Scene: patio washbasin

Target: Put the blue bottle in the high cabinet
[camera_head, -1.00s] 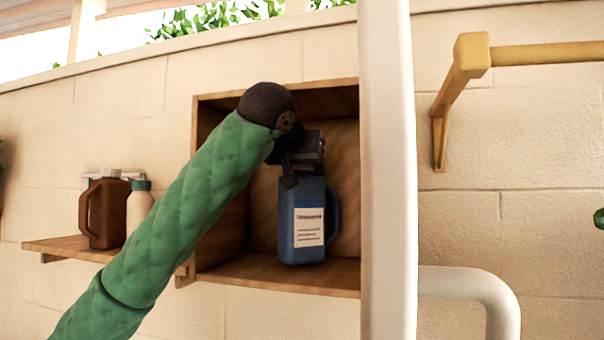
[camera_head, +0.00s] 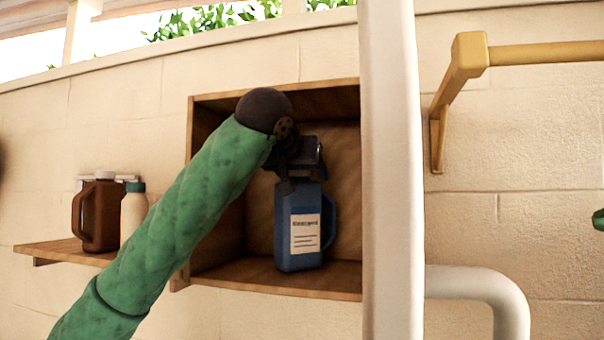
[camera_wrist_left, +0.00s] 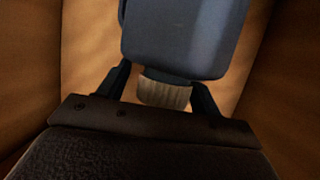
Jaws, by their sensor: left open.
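The blue bottle (camera_head: 300,240), with a white label and a side handle, stands upright on the floor of the open wooden cabinet (camera_head: 275,285). My left gripper (camera_head: 298,183) is at the top of the bottle, with its arm reaching in from the lower left. In the left wrist view the open fingers (camera_wrist_left: 160,90) lie on either side of the bottle's ribbed cap, and the blue body (camera_wrist_left: 185,35) shows beyond them. Contact between fingers and cap cannot be made out. My right gripper is not in view.
A wooden shelf (camera_head: 60,250) left of the cabinet holds a brown jug (camera_head: 100,215) and a cream bottle with a teal cap (camera_head: 133,212). A white vertical post (camera_head: 392,170) stands at the cabinet's right side, with a white pipe (camera_head: 480,285) beside it. A yellow bracket (camera_head: 465,65) is at the upper right.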

